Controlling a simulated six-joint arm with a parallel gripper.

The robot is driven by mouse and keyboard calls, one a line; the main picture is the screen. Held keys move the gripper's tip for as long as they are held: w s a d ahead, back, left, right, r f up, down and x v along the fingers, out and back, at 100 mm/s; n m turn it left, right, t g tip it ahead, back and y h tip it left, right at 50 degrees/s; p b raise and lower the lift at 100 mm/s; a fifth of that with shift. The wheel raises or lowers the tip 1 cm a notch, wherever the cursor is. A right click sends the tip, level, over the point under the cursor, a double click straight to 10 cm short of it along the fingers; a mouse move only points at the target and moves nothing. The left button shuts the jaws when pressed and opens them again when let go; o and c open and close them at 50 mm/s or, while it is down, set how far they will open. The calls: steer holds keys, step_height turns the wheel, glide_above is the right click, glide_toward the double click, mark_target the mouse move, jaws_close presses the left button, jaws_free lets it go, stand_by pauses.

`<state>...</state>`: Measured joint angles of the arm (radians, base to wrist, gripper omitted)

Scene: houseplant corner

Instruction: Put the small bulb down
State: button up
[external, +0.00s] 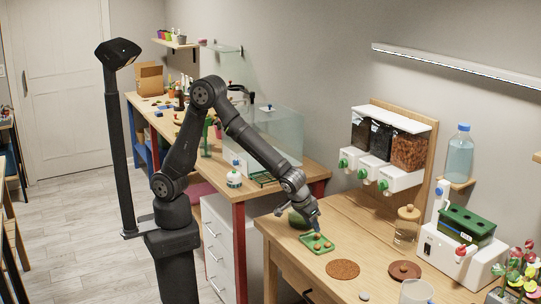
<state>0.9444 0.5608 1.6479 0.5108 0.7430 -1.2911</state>
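My gripper (315,226) points down over a small green tray (331,248) near the left end of the wooden table. Several small brown bulbs show in or just above the tray. One bulb (317,236) is right under my fingertips; at this size I cannot tell whether the fingers hold it or it rests in the tray. Another bulb (317,246) lies in the tray. Whether the fingers are open or shut does not show.
A round brown mat (342,269) and a brown saucer (405,271) lie on the wooden table (372,240). A dark green round object (298,219) sits left of my gripper.

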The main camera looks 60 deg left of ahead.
mark_target(316, 235)
steer(key=x, duration=0.5)
steer(key=shift+w+a+r, duration=0.1)
steer(key=shift+w+a, duration=0.05)
jaws_close()
